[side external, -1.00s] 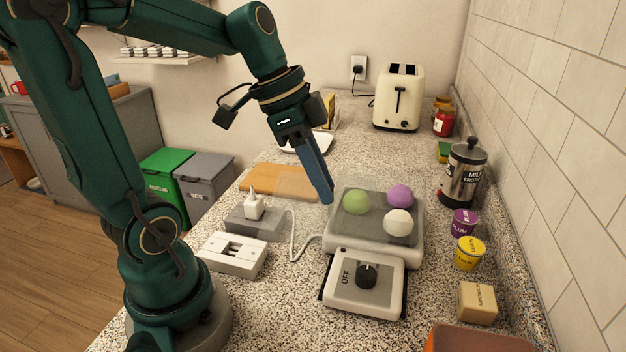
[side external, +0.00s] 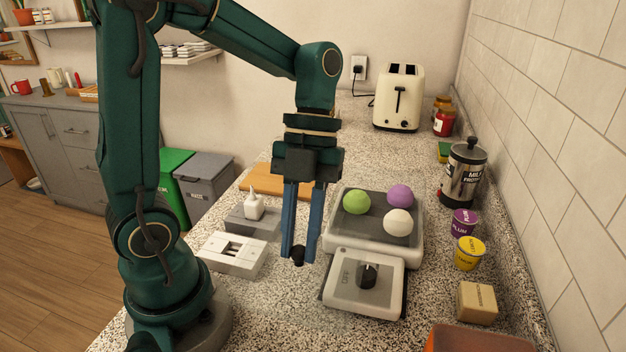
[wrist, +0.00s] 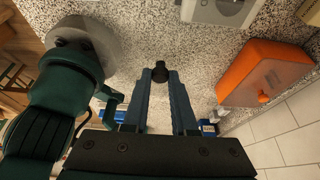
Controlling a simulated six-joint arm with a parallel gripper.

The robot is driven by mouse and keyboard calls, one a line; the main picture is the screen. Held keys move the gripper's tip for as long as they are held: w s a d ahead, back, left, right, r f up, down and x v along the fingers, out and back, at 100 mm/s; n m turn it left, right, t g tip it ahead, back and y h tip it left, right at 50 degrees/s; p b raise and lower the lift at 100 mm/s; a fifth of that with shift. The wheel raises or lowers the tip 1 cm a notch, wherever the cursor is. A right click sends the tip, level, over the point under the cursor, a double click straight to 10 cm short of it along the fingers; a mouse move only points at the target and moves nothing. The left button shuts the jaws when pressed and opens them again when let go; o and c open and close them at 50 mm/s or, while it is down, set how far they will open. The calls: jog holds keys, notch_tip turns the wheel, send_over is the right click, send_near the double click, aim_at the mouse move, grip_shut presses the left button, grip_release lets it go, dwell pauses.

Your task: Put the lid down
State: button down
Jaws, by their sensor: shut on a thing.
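My gripper (side external: 297,254) points down over the counter, to the left of the white appliance with the dial. Its blue fingers are shut on a small black knob (side external: 298,258), which sticks out just below the fingertips. The knob also shows between the fingertips in the wrist view (wrist: 160,72). I cannot make out a lid plate around it; any clear pane is too faint to tell. The white unit (side external: 341,247) holds a green ball (side external: 356,201), a purple ball (side external: 400,195) and a white ball (side external: 397,222) on its grey top.
The dial box (side external: 345,297) stands in front of the unit.

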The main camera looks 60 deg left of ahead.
aim_at(318, 322)
jog(key=s+d+f, duration=0.1)
jog(key=d+f, duration=0.1)
jog(key=d, duration=0.1)
jog(key=s+d+f, duration=0.1)
jog(key=d+f, duration=0.1)
jog(key=d, duration=0.1)
jog(key=s+d+f, duration=0.1)
jog(key=d+f, duration=0.1)
jog(key=d, duration=0.1)
jog(key=shift+s+d+f, duration=0.1)
jog(key=shift+d+f, duration=0.05)
jog(key=shift+d, duration=0.25)
jog(key=shift+f, duration=1.95)
jog(key=c, duration=0.7)
grip_release()
jog(key=shift+f, duration=0.1)
